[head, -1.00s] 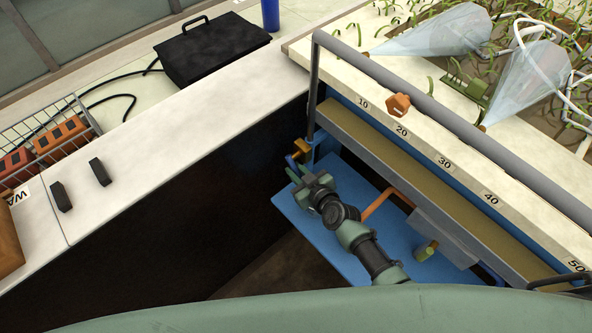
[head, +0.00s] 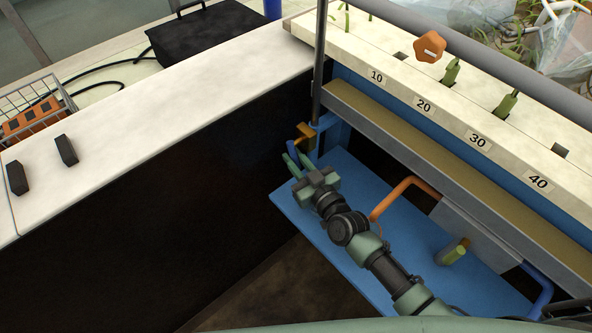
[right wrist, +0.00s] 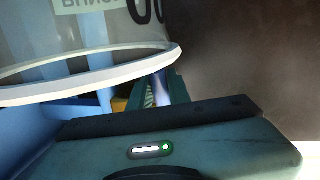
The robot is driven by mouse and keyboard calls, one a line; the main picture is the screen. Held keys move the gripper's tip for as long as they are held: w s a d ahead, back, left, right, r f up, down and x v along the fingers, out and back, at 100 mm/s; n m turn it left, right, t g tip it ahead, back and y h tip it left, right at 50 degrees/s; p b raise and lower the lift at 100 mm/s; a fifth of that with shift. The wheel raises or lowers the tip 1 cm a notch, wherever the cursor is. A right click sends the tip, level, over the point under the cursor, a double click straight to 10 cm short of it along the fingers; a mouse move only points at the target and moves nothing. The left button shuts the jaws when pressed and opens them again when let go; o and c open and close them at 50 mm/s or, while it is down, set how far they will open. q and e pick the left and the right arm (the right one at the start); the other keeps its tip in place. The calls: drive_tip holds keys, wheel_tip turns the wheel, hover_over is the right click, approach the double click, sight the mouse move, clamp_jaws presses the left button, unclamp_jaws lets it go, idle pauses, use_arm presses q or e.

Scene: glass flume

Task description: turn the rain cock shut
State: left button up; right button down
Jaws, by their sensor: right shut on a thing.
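The rain cock looks to be the small brass fitting (head: 305,137) with a blue lever (head: 296,154), low at the near left corner of the flume. My right gripper (head: 294,163) reaches it from below right and is shut on the blue lever. In the right wrist view, the lever (right wrist: 161,90) stands between the green fingers, and some brass (right wrist: 120,104) shows to their left. The fingers partly hide the lever, so its exact angle is hard to tell. My left gripper is out of view.
A blue shelf (head: 340,255) lies under my right arm, with an orange bent handle (head: 400,187) and a yellow-green knob (head: 453,252) near it. A pale white-rimmed vessel (right wrist: 90,75) crowds the right wrist view. The white counter (head: 150,130) is at left.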

idle(0.3)
drive_tip(key=c, duration=1.6)
unclamp_jaws()
drive_tip(key=v, duration=0.7)
drive_tip(key=shift+s+d, duration=0.15)
drive_tip(key=shift+s, duration=0.2)
drive_tip(key=shift+f, duration=0.1)
